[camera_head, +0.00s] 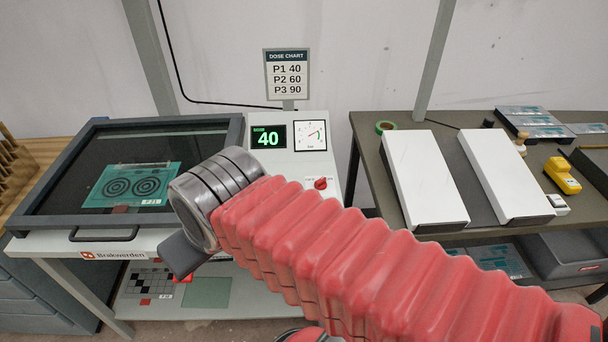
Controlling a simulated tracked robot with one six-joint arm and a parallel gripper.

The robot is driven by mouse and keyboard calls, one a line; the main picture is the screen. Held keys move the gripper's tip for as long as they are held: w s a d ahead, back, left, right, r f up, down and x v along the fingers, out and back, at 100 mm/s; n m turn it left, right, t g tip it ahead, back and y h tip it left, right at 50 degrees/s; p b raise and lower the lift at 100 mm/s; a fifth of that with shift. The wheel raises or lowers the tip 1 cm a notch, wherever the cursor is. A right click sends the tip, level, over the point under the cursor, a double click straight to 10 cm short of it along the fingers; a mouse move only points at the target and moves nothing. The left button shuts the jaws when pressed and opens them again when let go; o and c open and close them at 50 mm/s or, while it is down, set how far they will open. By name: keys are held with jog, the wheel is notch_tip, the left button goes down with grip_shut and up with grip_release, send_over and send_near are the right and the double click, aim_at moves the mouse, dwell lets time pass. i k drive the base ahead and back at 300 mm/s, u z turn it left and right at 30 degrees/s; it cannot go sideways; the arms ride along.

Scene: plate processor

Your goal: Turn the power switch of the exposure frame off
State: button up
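The exposure frame (31,228) stands at the left, a dark-framed glass bed on a light stand. Under the glass lies a teal plate (150,185) with two ring patterns. Its control panel (287,166) stands to the right, with a lit green display (268,137) reading 40 and a white dial (310,135). A red knob (320,183) sits low on the panel; I cannot tell whether it is the power switch, or read its setting. My red ribbed arm crosses in front and hides the panel's lower part.
A dose chart sign (287,75) stands behind the panel. A gap separates the table from the exposure frame.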

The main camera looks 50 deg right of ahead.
aim_at(320, 184)
jog(key=u, duration=0.25)
jog(key=k, duration=1.65)
jog(key=z, duration=0.5)
jog(key=i, duration=1.2)
jog(key=z, duration=0.1)
